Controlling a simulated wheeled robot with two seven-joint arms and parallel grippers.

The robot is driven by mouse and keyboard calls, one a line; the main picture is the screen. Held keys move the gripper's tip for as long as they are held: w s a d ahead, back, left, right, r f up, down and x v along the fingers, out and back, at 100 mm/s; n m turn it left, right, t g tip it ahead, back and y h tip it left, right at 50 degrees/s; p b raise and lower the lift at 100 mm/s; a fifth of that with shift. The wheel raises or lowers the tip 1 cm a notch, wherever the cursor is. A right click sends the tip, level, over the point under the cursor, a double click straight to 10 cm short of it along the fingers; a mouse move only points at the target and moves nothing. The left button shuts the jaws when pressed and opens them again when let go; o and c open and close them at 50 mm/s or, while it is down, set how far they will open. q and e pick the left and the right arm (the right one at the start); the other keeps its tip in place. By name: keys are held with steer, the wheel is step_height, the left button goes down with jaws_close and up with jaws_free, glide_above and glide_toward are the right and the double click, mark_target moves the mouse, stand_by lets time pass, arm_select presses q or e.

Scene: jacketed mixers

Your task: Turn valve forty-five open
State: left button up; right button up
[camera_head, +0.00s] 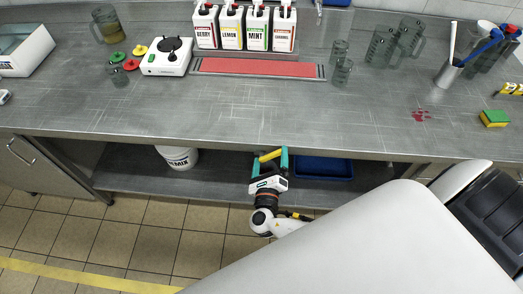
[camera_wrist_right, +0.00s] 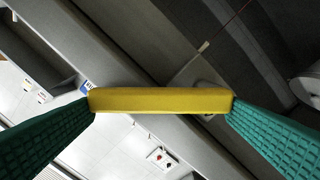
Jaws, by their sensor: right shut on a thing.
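In the right wrist view the yellow bar (camera_wrist_right: 160,100) spans crosswise between the green fingers (camera_wrist_right: 160,112), touching both. No number forty-five is readable on it, and the valve body and pipe behind it are not clear. My left gripper is not in view.
A white bucket (camera_head: 178,157) and a blue tray (camera_head: 322,168) stand on the lower shelf either side. Syrup bottles (camera_head: 231,27), a white scale-like device (camera_head: 167,58) and glasses stand on the counter. Tiled floor (camera_head: 150,230) lies free at left.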

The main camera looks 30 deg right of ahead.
mark_target(259, 149)
steer(key=n+p, duration=0.1)
steer(key=p, duration=0.1)
steer(key=a+r+n+p, duration=0.1)
steer(key=n, duration=0.1)
steer(key=shift+w+a+p, duration=0.1)
steer(key=shift+w+p, duration=0.2)
steer(key=shift+p, duration=0.05)
steer(key=n, duration=0.1)
steer(key=n+p, duration=0.1)
steer(key=a+n+p, duration=0.1)
steer(key=shift+w+n, duration=0.3)
steer(key=shift+w, duration=0.05)
steer(key=shift+w+a+f+n+p, duration=0.1)
steer(key=shift+w+a+n+p, duration=0.1)
steer(key=shift+n+p, duration=0.35)
steer(key=shift+w+a+f+n+p, duration=0.15)
steer(key=shift+n+p, duration=0.2)
steer(key=shift+n, duration=0.4)
steer(key=shift+s, duration=0.1)
steer(key=o, duration=1)
steer(key=shift+o, duration=0.2)
steer(key=shift+a, duration=0.1)
steer(key=b+v, duration=0.1)
steer(key=v, duration=1.1)
